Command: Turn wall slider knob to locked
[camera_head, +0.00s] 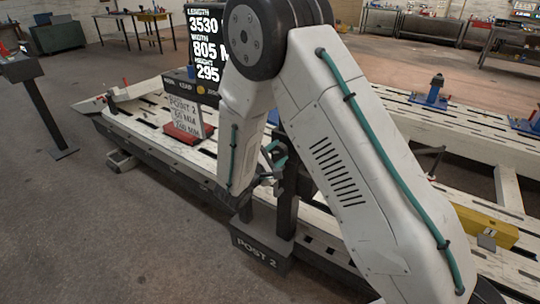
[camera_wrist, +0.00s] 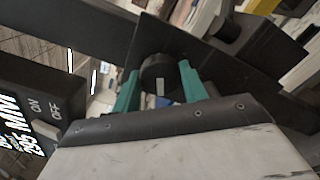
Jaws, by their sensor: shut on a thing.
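A round dark knob (camera_wrist: 153,71) sits on a dark flat plate (camera_wrist: 190,50) in the wrist view. A short pale mark shows on its near face. My gripper (camera_wrist: 158,78) has teal fingers, one on each side of the knob, and is shut on it. In the head view my gripper (camera_head: 274,160) is at the top of the dark post marked POST 2 (camera_head: 262,250), partly behind my arm. The knob itself cannot be made out there. No locked marking is readable on the plate.
A dark display box (camera_wrist: 38,100) with ON and OFF labels is close on the left in the wrist view. The long slotted bench (camera_head: 150,125) carries a POST 2 sign (camera_head: 186,116) and a yellow level (camera_head: 485,226). Open floor (camera_head: 90,220) lies left.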

